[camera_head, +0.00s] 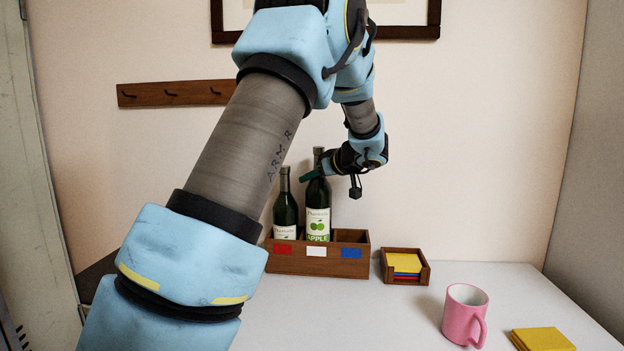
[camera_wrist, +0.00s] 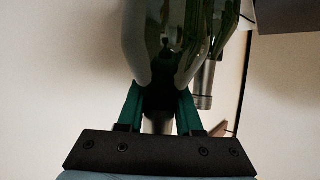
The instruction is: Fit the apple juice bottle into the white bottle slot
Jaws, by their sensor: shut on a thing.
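The apple juice bottle (camera_head: 318,208) is dark green with a white label reading APPLE. It stands upright over the middle compartment of the wooden bottle rack (camera_head: 284,262), the one with the white tag (camera_head: 316,251). Its base is hidden behind the rack's front wall, so I cannot tell whether it rests on the floor of the slot. It sits higher than the bottle beside it. My gripper (camera_head: 316,174) is shut on its upper part from the right. In the wrist view the dark bottle (camera_wrist: 165,35) fills the space between the green fingers (camera_wrist: 158,105).
A second dark bottle (camera_head: 286,210) stands in the red-tagged left compartment. The blue-tagged right compartment (camera_head: 350,238) looks empty. A wooden holder with yellow coasters (camera_head: 404,263), a pink mug (camera_head: 465,315) and a yellow stack (camera_head: 542,339) are to the right on the white table (camera_head: 380,320).

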